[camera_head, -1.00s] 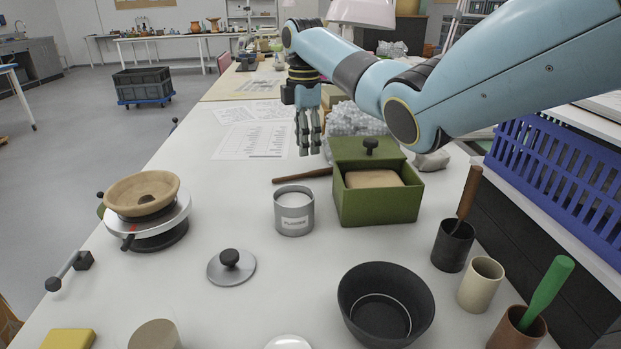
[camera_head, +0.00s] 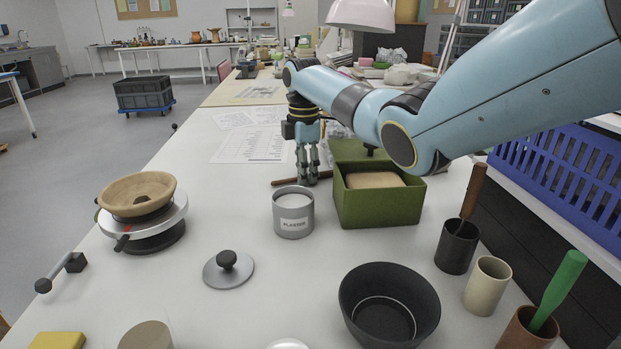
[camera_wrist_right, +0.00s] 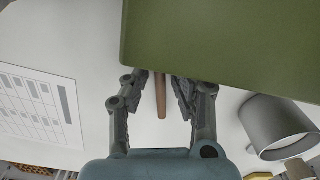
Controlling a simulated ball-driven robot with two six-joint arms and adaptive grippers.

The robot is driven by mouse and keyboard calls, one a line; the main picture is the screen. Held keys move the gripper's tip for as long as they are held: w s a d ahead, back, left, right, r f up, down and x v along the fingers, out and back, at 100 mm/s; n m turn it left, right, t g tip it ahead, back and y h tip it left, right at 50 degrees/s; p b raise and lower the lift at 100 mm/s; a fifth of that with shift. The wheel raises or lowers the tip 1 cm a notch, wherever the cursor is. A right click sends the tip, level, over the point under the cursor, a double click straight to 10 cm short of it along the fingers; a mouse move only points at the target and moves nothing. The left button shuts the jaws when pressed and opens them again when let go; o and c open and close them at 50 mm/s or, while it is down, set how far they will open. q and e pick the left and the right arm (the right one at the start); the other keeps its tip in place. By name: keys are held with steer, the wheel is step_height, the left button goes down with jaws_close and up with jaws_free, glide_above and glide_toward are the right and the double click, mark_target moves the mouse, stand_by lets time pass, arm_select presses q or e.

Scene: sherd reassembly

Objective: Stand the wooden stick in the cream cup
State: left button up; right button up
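The brown wooden stick (camera_head: 284,182) lies on the white table, left of the green box. In the wrist view its end (camera_wrist_right: 161,104) shows between the fingers, and the rest is hidden behind the green box's edge. My right gripper (camera_head: 307,181) points down over the stick. Its fingers (camera_wrist_right: 160,88) are apart, one on each side of the stick, with a gap visible. The cream cup (camera_head: 487,286) stands upright at the right front, with nothing seen sticking out of it. My left gripper is not in view.
The green box (camera_head: 378,207) is close beside my right gripper. The plaster can (camera_head: 293,222) stands just in front. A dark cup (camera_head: 456,251) with a brown-handled tool and a brown cup (camera_head: 522,335) with a green handle flank the cream cup. A black bowl (camera_head: 388,310) stands left of it.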

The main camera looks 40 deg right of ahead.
jaws_close()
steer(key=shift+r, duration=0.15)
